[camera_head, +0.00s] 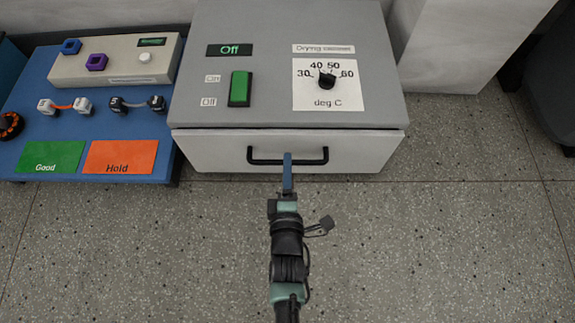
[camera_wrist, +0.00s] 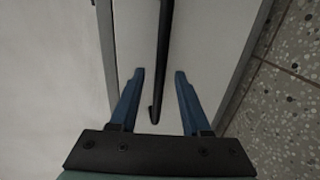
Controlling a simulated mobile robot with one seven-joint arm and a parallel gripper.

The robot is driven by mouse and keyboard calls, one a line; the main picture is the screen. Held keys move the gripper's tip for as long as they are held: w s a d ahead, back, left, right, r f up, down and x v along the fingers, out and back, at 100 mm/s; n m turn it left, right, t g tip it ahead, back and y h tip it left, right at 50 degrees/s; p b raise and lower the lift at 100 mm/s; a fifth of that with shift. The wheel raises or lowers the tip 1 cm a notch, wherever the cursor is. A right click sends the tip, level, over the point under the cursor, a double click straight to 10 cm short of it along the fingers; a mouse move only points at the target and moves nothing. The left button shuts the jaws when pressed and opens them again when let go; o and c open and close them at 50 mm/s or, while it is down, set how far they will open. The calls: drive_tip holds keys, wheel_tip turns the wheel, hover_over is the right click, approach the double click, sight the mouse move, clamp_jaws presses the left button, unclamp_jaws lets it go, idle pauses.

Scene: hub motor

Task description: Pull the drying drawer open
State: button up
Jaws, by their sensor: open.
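The drying drawer (camera_head: 215,152) is the pale front panel under the top of the grey drying cabinet (camera_head: 270,70). A thin dark line runs along its top edge; I cannot tell whether it is fully shut. Its black bar handle (camera_head: 262,161) lies across the front. My gripper (camera_head: 287,158) is at the middle of the handle, with one blue finger showing in the head view. In the wrist view, the handle (camera_wrist: 163,50) runs between the two spread fingers of my gripper (camera_wrist: 159,74), apart from both. The gripper is open and holds nothing.
The cabinet top has a green switch (camera_head: 240,89), an "Off" display and a temperature knob (camera_head: 327,80). A blue table (camera_head: 25,125) with a beige device (camera_head: 117,61) and green and orange cards stands left. Speckled floor (camera_head: 440,230) in front is clear beside my arm.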

drive_tip(key=shift+b+x, duration=0.45)
drive_tip(key=shift+x, duration=0.8)
clamp_jaws()
idle(0.5)
